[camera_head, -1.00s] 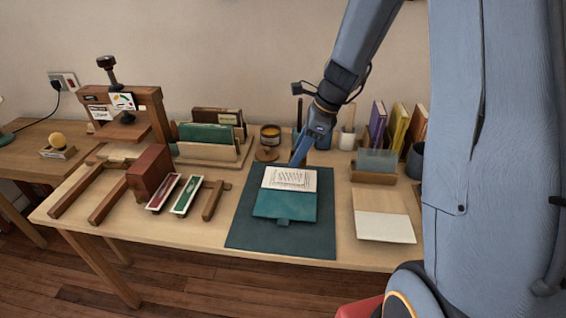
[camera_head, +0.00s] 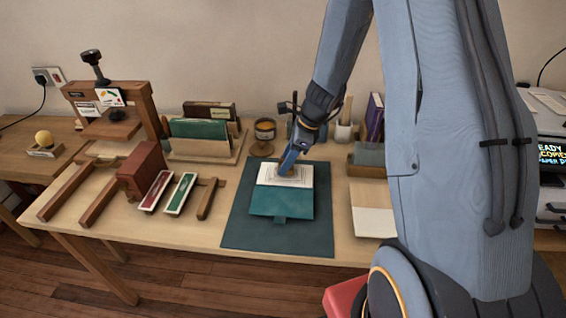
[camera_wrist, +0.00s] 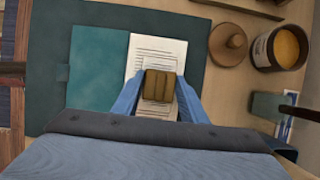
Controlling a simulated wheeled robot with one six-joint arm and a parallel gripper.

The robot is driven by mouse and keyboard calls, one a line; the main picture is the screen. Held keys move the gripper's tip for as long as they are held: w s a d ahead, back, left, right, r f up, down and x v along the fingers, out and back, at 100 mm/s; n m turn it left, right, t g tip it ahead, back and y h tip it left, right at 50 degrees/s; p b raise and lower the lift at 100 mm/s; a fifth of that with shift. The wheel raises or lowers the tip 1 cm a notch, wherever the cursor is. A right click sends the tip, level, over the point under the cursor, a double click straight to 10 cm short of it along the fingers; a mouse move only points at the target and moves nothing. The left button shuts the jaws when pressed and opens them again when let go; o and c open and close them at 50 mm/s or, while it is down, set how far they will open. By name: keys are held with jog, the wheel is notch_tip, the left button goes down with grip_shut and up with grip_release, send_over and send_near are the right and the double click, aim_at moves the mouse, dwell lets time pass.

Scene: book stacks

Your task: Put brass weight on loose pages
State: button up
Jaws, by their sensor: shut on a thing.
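The loose pages (camera_head: 266,174) are a white printed sheet stack at the top of a teal folder (camera_head: 281,203) on a dark green mat (camera_head: 245,236). My gripper (camera_head: 287,168) is over the pages. In the wrist view my gripper (camera_wrist: 160,90) is shut on the brass weight (camera_wrist: 160,85), a small ridged brown-gold block. The weight lies over the middle of the pages (camera_wrist: 152,50) in that view. I cannot tell whether it touches them. In the head view the weight is mostly hidden by the fingers.
A brown jar (camera_head: 265,131) and a round wooden lid (camera_wrist: 228,44) are behind the mat. A file rack (camera_head: 200,147) stands behind left; red and green trays (camera_head: 181,194) lie left. A pale board (camera_head: 373,220) lies right of the mat.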

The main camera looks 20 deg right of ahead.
jog(key=shift+f, duration=0.2)
jog(key=shift+f, duration=0.15)
jog(key=o, duration=1.4)
jog(key=b+v, duration=0.1)
jog(key=v, duration=1)
jog(key=s+a+n+h, duration=0.2)
jog(key=s+n, duration=0.7)
jog(key=n, duration=0.2)
jog(key=s+a+r+n+g+h, duration=0.1)
jog(key=s+a+n+h, duration=0.1)
jog(key=s+n, duration=0.8)
jog(key=shift+s+a+n, duration=0.2)
jog(key=shift+a+n, duration=0.15)
jog(key=shift+n, duration=0.55)
